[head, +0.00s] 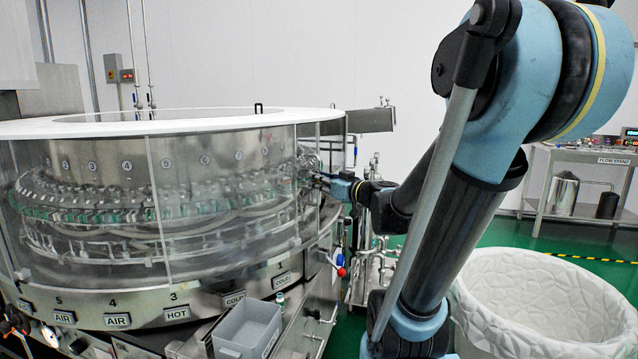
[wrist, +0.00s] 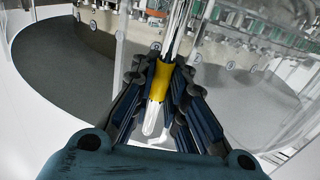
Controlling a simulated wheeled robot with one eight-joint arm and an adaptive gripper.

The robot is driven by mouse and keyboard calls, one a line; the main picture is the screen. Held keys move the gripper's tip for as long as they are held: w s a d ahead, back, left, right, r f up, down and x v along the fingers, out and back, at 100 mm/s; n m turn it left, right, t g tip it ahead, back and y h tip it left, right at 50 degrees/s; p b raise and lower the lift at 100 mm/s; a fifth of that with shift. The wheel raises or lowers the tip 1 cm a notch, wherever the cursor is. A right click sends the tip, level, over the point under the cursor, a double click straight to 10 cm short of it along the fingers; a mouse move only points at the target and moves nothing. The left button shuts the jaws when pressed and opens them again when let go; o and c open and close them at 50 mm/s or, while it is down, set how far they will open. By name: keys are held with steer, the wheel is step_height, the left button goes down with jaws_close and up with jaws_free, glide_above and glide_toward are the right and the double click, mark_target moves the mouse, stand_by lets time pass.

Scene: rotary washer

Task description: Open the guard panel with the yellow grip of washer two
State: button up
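The washer (head: 160,210) is a large round machine with clear curved guard panels (head: 225,190) under a white top ring. My gripper (head: 325,183) is at the right end of the guard in the head view. In the wrist view the yellow grip (wrist: 159,82) lies between the fingers of my gripper (wrist: 163,72). Both fingers are closed in on its sides and appear to touch it. A clear panel edge (wrist: 181,28) runs up just beyond the grip. The grip cannot be made out in the head view, and no washer number is readable.
A grey bin (head: 247,330) stands at the front of the washer. A large white lined bin (head: 545,305) is at the lower right. Pipes and valves (head: 375,262) stand beside the washer's right side. A flow stand table (head: 585,165) is at the back right. Green floor shows between.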

steer(key=o, duration=0.4)
steer(key=shift+s+d, duration=0.1)
steer(key=shift+v, duration=5.75)
steer(key=shift+f, duration=0.1)
